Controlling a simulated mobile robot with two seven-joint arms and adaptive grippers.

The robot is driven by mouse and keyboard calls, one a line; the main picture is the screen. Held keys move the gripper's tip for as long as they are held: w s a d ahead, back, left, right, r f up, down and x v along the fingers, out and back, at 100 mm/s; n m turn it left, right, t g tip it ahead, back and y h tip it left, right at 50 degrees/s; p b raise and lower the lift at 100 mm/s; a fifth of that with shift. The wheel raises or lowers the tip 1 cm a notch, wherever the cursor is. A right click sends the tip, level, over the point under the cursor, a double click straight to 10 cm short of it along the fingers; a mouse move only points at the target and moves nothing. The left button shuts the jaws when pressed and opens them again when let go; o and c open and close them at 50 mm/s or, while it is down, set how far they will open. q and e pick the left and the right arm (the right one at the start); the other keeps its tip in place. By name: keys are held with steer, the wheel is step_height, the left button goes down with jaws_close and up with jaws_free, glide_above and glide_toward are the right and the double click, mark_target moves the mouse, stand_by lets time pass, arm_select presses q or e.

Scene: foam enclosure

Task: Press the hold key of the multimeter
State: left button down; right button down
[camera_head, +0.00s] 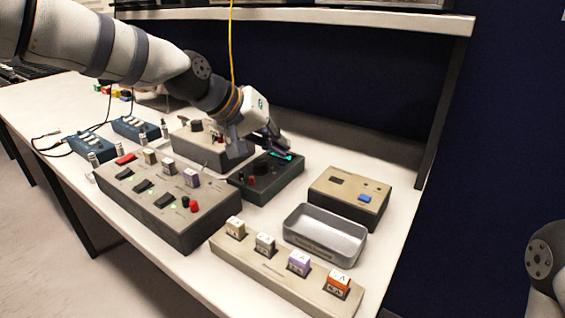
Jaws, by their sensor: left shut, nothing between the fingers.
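The multimeter appears to be the dark box (270,186) in the middle of the bench, with a lit teal display at its back and a dark knob and a small red part at its front left. My left gripper (284,149) is shut and empty, its fingertips over the back of the dark box, close to the display. I cannot tell whether the fingertips touch it. The hold key cannot be made out. My right gripper is out of view; only part of my right arm shows at the right edge.
A beige box (205,150) stands close behind and left of the multimeter. A larger switch box (160,215) is in front left. An empty metal tray (325,234), a beige box with a blue button (350,195) and a strip of coloured blocks (285,275) lie to the right and front.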

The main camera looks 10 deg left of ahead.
mark_target(279, 163)
arm_select(q)
steer(key=shift+f, duration=0.1)
stand_by(0.7)
steer(key=shift+f, duration=0.3)
steer(key=shift+f, duration=0.4)
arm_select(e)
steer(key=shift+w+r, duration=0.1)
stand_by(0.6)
arm_select(q)
steer(key=shift+r+p, duration=0.3)
steer(key=shift+r, duration=0.5)
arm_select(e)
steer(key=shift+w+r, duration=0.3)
arm_select(q)
steer(key=shift+r, duration=0.45)
steer(key=shift+r+p, duration=0.55)
steer(key=shift+r, duration=1.55)
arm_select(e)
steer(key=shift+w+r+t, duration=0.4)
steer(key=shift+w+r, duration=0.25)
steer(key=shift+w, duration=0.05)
